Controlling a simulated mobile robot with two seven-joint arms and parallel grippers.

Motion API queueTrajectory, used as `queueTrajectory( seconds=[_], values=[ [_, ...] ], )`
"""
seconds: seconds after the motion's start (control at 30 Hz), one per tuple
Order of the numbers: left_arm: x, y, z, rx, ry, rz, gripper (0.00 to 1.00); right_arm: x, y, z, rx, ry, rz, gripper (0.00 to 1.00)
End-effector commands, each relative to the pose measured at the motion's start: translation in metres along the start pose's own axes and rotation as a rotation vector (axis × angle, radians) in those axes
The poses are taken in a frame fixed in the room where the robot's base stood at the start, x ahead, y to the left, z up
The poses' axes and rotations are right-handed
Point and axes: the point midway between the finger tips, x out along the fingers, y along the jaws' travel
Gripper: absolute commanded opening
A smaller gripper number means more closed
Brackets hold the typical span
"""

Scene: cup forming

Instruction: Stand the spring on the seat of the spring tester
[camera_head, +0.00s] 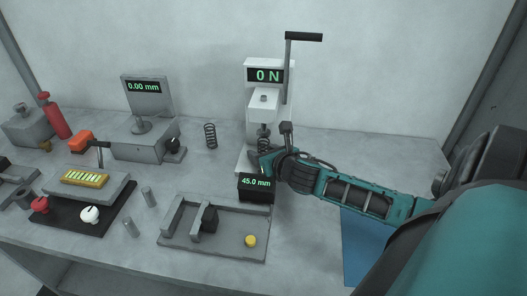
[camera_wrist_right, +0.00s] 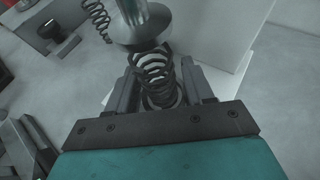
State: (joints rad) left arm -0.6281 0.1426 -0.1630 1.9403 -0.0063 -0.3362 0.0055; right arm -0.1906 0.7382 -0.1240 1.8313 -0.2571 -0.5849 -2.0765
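The spring tester (camera_head: 256,66) stands at the back, with a "0 N" display and a raised lever handle. A dark coil spring (camera_wrist_right: 160,80) is between the fingers of my right gripper (camera_wrist_right: 161,82), below the tester's round metal plunger (camera_wrist_right: 143,25). The fingers flank the coils closely and look shut on them. The seat under the spring is hidden, so I cannot tell if the spring touches it. In the head view my right gripper (camera_head: 264,157) reaches in from the right at the tester. A second spring (camera_head: 210,136) stands on the table left of the tester. My left gripper is not in view.
A "45.0 mm" display (camera_head: 256,184) sits in front of the tester. A grey fixture plate (camera_head: 185,243) with a yellow knob lies nearer. A "0.00 mm" gauge (camera_head: 145,90) stands back left. A blue mat (camera_head: 370,250) lies right; the back right table is clear.

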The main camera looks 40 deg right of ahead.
Motion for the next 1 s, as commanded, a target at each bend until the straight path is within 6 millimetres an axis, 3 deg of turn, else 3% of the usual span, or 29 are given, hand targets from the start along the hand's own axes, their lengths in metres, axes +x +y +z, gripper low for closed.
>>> queueTrajectory(
  seconds=[0.13, 0.47, 1.0],
  values=[
    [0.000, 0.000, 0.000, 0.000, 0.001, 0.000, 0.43, 0.000, 0.000, 0.000, 0.000, 0.000, 0.000, 0.64],
    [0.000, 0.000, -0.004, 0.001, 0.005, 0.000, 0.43, -0.005, 0.000, 0.002, -0.002, 0.001, 0.001, 0.64],
    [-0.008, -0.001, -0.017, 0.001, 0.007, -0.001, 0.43, -0.090, 0.000, 0.002, -0.001, 0.003, 0.000, 0.64]
  ],
)
